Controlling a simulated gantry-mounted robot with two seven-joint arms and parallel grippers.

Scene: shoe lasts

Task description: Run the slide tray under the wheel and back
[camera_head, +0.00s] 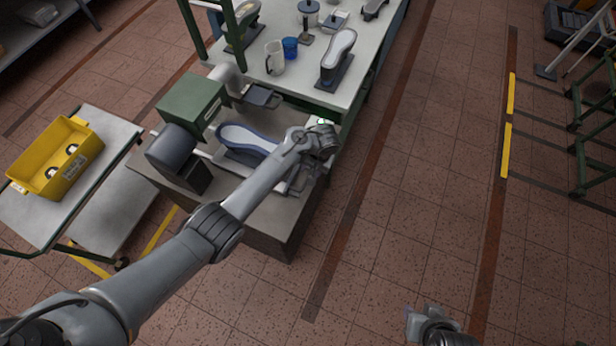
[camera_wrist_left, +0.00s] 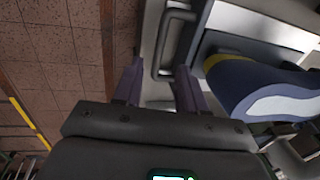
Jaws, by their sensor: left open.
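The slide tray (camera_head: 222,155) sits on the bench machine and carries a blue-and-white shoe last (camera_head: 245,137). The last also shows at the right of the left wrist view (camera_wrist_left: 265,92). The tray's grey bar handle (camera_wrist_left: 152,62) stands in front of my left gripper (camera_wrist_left: 158,90). This gripper is open, its two fingertips near the handle; contact cannot be told. In the head view my left arm hides part of the tray. A dark round drum (camera_head: 174,143) stands beside the green housing (camera_head: 193,104); I cannot tell whether it is the wheel. My right gripper (camera_head: 422,322) is at the bottom edge.
A trolley (camera_head: 110,195) with a yellow bin (camera_head: 55,158) stands at the left. A pale table (camera_head: 375,50) behind holds a mug (camera_head: 274,58), a blue cup (camera_head: 290,47) and another last (camera_head: 338,48).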

